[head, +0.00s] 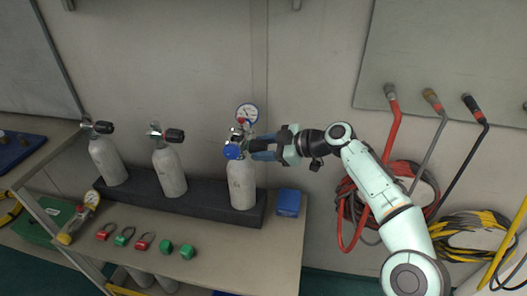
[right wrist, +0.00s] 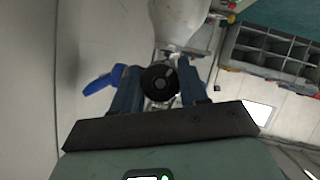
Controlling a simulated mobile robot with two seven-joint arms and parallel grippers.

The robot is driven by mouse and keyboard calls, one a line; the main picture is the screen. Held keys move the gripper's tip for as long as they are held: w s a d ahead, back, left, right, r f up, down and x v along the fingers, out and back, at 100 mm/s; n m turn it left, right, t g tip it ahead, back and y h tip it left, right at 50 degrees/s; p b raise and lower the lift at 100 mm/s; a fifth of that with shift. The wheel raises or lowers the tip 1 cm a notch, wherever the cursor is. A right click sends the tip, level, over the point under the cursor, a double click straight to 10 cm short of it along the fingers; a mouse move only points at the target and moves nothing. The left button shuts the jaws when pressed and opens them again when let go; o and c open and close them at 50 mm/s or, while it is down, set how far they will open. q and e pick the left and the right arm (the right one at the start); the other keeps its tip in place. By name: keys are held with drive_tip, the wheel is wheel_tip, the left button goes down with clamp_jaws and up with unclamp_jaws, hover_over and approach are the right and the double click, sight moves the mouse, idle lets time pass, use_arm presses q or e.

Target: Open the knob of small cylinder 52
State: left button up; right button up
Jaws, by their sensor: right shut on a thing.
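Three small grey cylinders stand in a dark rack (head: 140,191) on a bench: a left one (head: 108,162), a middle one (head: 170,174) and a right one (head: 241,185). I cannot read any number on them. The left and middle ones have black valve knobs. The right one carries a round gauge (head: 247,113) and a blue round part (head: 231,151). My right gripper (head: 257,155) reaches its valve from the right. In the right wrist view the fingers (right wrist: 160,88) are shut on a black round knob (right wrist: 158,80), below the cylinder body (right wrist: 181,20). My left gripper is not in view.
A blue box (head: 289,202) stands right of the rack. Red and green caps (head: 143,241) lie along the bench front, with a yellow-handled gauge tool (head: 77,222) at the left. Coiled hoses (head: 465,235) hang on the wall at right.

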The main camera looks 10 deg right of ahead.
drive_tip(key=shift+f, duration=0.15)
drive_tip(key=o, duration=1.1)
drive_tip(key=shift+c, duration=0.2)
drive_tip(key=v, duration=1.3)
drive_tip(key=shift+s+d, duration=0.1)
drive_tip(key=shift+d, duration=0.05)
